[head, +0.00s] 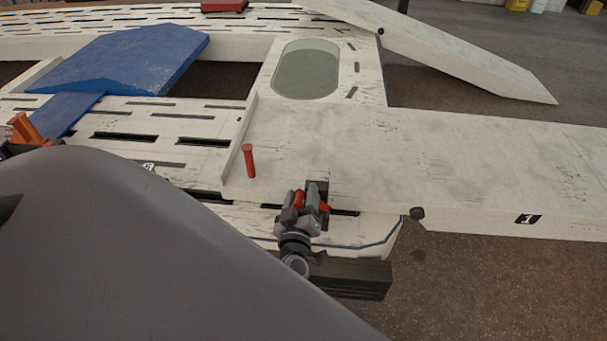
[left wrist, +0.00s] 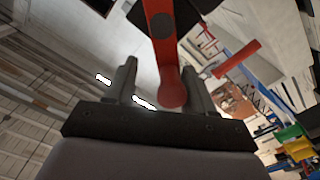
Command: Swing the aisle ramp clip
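A clip with a red lever (head: 325,208) sits at the front edge of the pale bench, close to my left gripper. In the left wrist view the red lever (left wrist: 163,45) comes down from a dark mount and ends in a rounded tip between the fingers. My left gripper (head: 304,200) is at this edge. In the left wrist view its two fingers (left wrist: 160,88) stand apart on either side of the lever, with a visible gap on the left. My fingers partly hide the clip in the head view. My right gripper is not in view.
A red upright peg (head: 249,161) stands left of the clip. A blue ramp-like block (head: 130,60) lies at the upper left, and an orange lever (head: 27,128) is at the left edge. A pale sloping panel (head: 460,52) is at the upper right. Floor is open at the lower right.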

